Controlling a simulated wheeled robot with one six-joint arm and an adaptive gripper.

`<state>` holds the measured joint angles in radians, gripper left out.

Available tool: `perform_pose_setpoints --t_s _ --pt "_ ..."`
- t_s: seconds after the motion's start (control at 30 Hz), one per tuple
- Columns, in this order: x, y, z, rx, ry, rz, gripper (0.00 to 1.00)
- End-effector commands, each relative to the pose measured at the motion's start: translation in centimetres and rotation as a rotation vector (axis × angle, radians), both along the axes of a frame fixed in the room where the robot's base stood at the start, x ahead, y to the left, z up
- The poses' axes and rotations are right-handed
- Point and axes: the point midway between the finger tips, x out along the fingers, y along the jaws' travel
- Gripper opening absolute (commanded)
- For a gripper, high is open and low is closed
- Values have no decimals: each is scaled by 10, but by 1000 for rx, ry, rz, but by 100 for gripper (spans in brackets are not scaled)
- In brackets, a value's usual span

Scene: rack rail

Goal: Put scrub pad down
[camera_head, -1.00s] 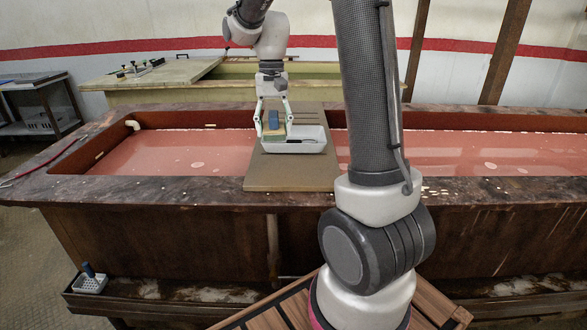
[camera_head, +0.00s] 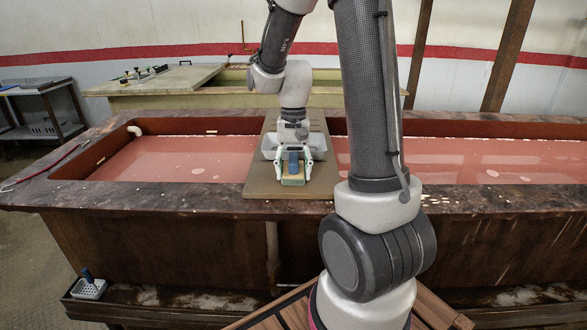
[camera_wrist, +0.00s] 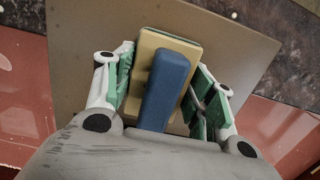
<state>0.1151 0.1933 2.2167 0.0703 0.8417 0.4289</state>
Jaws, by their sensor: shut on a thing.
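The scrub pad (camera_head: 292,180) is a yellow-and-green block with a blue handle on top. It is between the fingers of my gripper (camera_head: 292,168), over the front part of a tan board (camera_head: 262,187) that lies across the basin. In the wrist view the pad (camera_wrist: 148,60) has my gripper's green-padded fingers (camera_wrist: 163,90) on either side, and the tan board (camera_wrist: 80,50) is beneath. My gripper is shut on the pad. I cannot tell whether the pad's underside touches the board.
A white tray (camera_head: 268,146) sits on the board just behind my gripper. Reddish liquid (camera_head: 180,158) fills the long basin on both sides. A small grey basket (camera_head: 89,289) with a blue-handled item stands on the lower front ledge. The board's front is clear.

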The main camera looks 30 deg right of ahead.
Motion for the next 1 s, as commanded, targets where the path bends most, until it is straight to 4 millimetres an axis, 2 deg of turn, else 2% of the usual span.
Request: perform_pose_setpoints --t_s 0.43,0.47,0.53,0.57,0.87,1.0 --pt "-1 0 -9 0 2 0 25" --pt "-1 0 -8 0 2 0 60" --pt "-1 0 -9 1 3 -1 73" --pt "-1 0 -9 1 3 -1 76" --pt "0 0 -7 1 1 0 76" --pt "1 0 4 -1 -3 0 76"
